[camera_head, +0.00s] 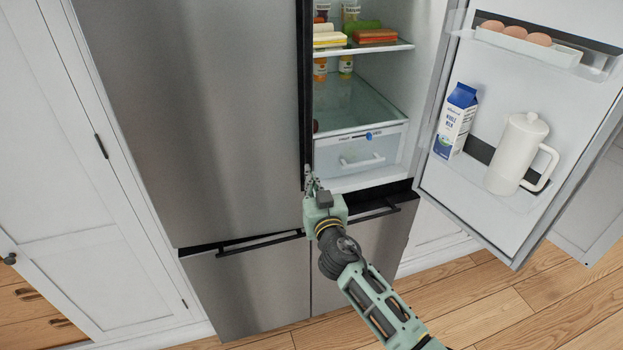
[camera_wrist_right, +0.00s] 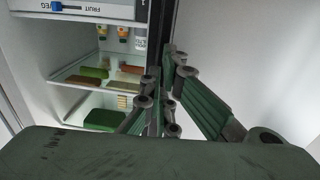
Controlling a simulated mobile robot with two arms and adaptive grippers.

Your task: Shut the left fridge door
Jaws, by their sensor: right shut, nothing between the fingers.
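The left fridge door (camera_head: 200,110) is a tall brushed-steel panel that looks closed or almost closed; I cannot tell if a small gap is left. Its dark right edge (camera_head: 305,90) borders the open compartment. My right gripper (camera_head: 309,178) is at the lower part of this edge, fingers shut with nothing between them. In the right wrist view the right gripper (camera_wrist_right: 163,100) is beside the dark door edge (camera_wrist_right: 157,50); whether it touches is hard to tell. My left gripper is not in view.
The right fridge door (camera_head: 437,172) stands wide open, with a milk carton (camera_head: 456,120), a white pitcher (camera_head: 517,150) and eggs (camera_head: 515,32) on its shelves. The open compartment holds food and a clear drawer (camera_head: 360,155). Lower drawers (camera_head: 250,290) lie below; wooden floor (camera_head: 500,300) is clear at right.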

